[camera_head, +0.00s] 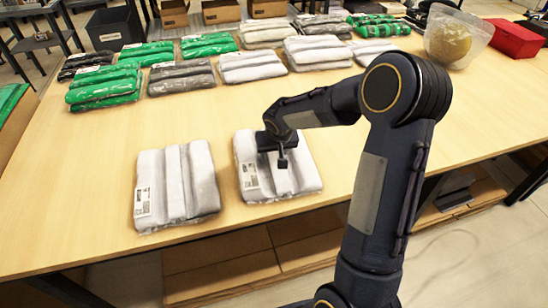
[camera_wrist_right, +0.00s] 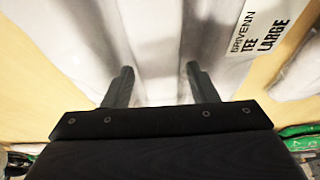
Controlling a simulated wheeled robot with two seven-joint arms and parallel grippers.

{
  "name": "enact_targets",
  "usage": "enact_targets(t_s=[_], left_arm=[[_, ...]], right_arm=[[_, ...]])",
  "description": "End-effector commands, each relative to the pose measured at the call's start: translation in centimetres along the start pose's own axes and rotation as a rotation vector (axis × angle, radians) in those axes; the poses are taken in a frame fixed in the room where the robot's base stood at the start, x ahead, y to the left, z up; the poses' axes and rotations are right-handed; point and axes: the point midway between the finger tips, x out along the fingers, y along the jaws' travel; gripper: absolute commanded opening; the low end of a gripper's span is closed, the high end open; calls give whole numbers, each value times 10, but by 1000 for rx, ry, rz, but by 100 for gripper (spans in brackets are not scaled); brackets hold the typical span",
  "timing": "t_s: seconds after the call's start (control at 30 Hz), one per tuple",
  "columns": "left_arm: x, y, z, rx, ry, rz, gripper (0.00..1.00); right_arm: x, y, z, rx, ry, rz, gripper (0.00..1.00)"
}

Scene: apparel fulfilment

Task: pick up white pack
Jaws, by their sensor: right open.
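Two white packs lie side by side near the front edge of the wooden table. The right one (camera_head: 305,172) is under my right gripper (camera_head: 282,162); the left one (camera_head: 178,187) lies apart from it, with a label on its left side. In the right wrist view, my right gripper (camera_wrist_right: 155,80) is open, its two fingers apart over the white pack (camera_wrist_right: 150,35). A label on that pack reads "BRIVENN TEE LARGE". I cannot tell whether the fingertips touch the pack. My left gripper is not in view.
The wooden table (camera_head: 60,200) holds several green, grey and white packs at the back, such as a green pack (camera_head: 103,88). A clear bag with a round tan thing (camera_head: 453,42) and a red box (camera_head: 515,38) stand at the back right. The table's middle left is clear.

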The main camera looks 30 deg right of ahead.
Motion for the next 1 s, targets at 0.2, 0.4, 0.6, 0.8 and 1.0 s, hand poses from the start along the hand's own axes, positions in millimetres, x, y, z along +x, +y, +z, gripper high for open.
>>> enact_targets(t_s=[0.2, 0.4, 0.6, 0.8, 1.0], left_arm=[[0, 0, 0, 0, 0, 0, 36], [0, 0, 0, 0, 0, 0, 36], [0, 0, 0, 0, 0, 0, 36], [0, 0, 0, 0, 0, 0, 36], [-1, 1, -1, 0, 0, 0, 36]], right_arm=[[3, 0, 0, 1, 2, 0, 53], [2, 0, 0, 0, 1, 0, 32], [2, 0, -1, 0, 2, -1, 7], [2, 0, -1, 0, 2, -1, 7], [-8, 0, -6, 1, 5, 0, 7]])
